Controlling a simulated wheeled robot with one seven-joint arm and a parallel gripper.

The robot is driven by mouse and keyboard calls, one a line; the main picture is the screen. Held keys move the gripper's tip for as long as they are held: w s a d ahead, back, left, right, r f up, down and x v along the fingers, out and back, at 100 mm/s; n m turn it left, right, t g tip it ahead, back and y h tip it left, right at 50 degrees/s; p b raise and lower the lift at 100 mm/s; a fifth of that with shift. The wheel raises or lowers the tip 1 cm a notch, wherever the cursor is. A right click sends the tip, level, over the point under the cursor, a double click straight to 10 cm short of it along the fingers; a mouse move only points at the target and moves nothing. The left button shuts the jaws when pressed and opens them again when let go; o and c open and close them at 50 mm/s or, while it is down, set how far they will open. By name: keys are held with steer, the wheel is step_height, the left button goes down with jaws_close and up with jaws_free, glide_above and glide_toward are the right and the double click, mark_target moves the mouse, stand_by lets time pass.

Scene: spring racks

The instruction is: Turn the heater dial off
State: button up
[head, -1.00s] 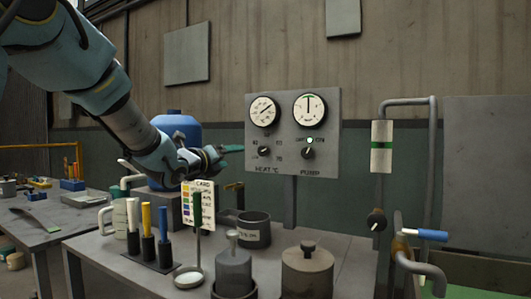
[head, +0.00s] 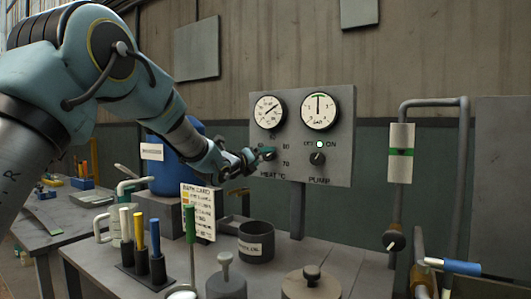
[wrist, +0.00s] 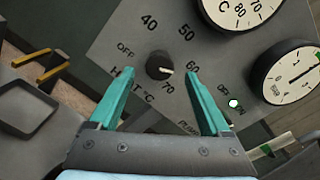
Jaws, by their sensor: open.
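The heater dial (wrist: 158,66) is a dark round knob on the grey panel. In the wrist view its pale pointer mark faces right, toward the 60 side of the scale; OFF is printed at its upper left. My gripper (wrist: 160,73) is open, with one teal finger to each side of the dial. I cannot tell whether the fingers touch it. In the head view my gripper (head: 258,155) is at the heater scale and largely hides the dial. The heat gauge (head: 269,112) is above it.
The pump knob (head: 317,158), its lit lamp (head: 319,144) and the pump gauge (head: 319,111) are close on the right. Below stand a card (head: 198,211), a dark pot (head: 256,241) and several tool handles. A blue tank (head: 175,170) is behind my arm.

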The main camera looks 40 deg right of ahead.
mark_target(270, 155)
steer(key=shift+p+x, duration=0.35)
steer(key=shift+x, duration=1.1)
jaws_close()
